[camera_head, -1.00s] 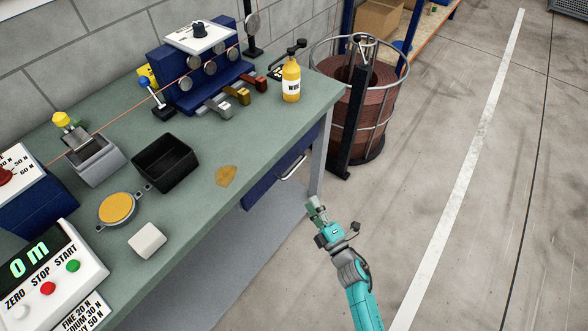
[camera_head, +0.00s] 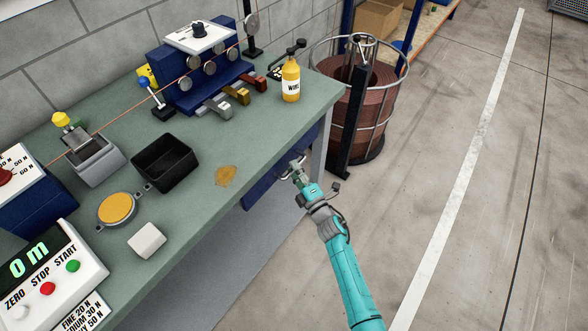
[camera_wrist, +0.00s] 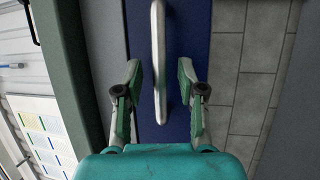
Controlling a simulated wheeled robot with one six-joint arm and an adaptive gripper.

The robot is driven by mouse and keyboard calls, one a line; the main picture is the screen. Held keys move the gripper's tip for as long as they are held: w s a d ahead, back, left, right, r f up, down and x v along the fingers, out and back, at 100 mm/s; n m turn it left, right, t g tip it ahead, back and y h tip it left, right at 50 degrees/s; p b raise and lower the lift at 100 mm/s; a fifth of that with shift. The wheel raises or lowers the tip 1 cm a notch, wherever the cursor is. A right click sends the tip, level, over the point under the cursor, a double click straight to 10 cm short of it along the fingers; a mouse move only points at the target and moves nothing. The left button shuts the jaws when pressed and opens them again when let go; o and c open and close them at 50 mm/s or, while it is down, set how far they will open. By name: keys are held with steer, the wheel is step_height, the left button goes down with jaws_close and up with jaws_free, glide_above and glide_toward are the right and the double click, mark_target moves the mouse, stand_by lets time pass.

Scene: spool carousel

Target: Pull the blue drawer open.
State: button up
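The blue drawer (camera_head: 262,187) is under the right part of the bench top, and its front looks flush with the bench. In the wrist view the blue drawer front (camera_wrist: 183,40) fills the middle, with a pale metal bar handle (camera_wrist: 158,60) running up and down the picture. My gripper (camera_wrist: 158,78) is open, with one finger on each side of the handle and a visible gap to both. In the head view my gripper (camera_head: 296,168) is at the drawer front and hides most of the handle.
The green bench top (camera_head: 225,130) overhangs the drawer. A yellow bottle (camera_head: 291,80) stands near its right edge, above the drawer. A wire-caged spool (camera_head: 365,110) stands on the floor beyond the bench end. The floor (camera_head: 440,250) right of my arm is clear.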

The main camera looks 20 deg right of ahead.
steer(key=shift+w+a, duration=0.1)
steer(key=shift+w, duration=0.2)
jaws_close()
steer(key=shift+s, duration=0.1)
